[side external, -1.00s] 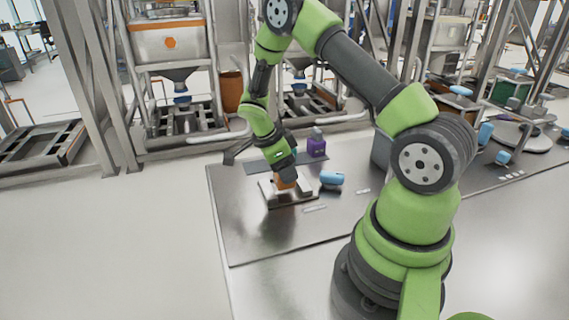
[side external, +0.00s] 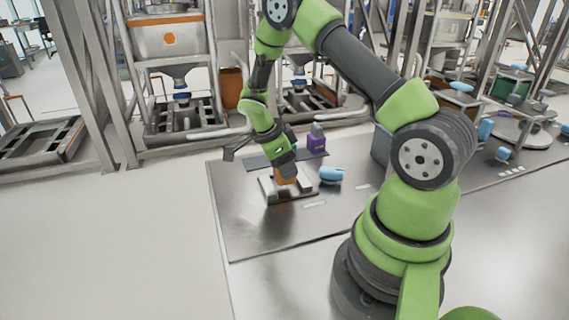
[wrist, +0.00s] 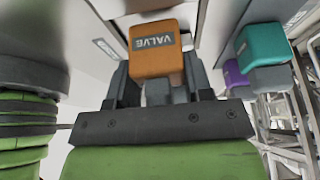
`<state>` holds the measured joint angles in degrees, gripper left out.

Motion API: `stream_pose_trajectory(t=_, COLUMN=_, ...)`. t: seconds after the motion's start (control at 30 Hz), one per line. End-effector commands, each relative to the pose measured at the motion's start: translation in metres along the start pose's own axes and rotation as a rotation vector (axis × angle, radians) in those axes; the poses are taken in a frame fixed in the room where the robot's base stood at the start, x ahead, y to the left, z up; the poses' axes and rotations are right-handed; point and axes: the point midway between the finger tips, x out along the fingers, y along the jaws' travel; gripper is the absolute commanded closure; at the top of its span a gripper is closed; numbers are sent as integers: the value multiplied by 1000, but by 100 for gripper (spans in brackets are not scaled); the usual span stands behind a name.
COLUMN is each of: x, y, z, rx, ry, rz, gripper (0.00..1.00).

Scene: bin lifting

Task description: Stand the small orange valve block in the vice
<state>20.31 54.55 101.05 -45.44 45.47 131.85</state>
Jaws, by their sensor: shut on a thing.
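The orange valve block (wrist: 155,52), marked VALVE, is held between the two fingers of my gripper (wrist: 159,78) in the wrist view. In the side view the orange block (side external: 287,176) shows just below my gripper (side external: 285,168), which points down at a slant. The vice (side external: 302,192), a low grey metal fixture with raised jaws, is directly under it. The block overlaps the vice jaws in the side view. I cannot tell whether its lower end touches the vice, as that end is hidden.
A light blue part (side external: 331,174) lies just right of the vice. A teal block (wrist: 264,45) shows at the right in the wrist view. The table (side external: 245,225) is clear at the front left.

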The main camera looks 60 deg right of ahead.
Motion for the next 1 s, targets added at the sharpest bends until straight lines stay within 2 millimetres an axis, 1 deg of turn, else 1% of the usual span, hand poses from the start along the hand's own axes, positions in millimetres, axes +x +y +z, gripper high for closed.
stream_pose_trajectory(t=0.23, x=1, y=0, z=0, rx=0, ry=0, rz=0, gripper=82)
stream_pose_trajectory(t=0.6, x=9, y=0, z=4, rx=0, ry=0, rz=0, gripper=82)
stream_pose_trajectory(t=1.0, x=9, y=0, z=4, rx=0, ry=0, rz=0, gripper=82)
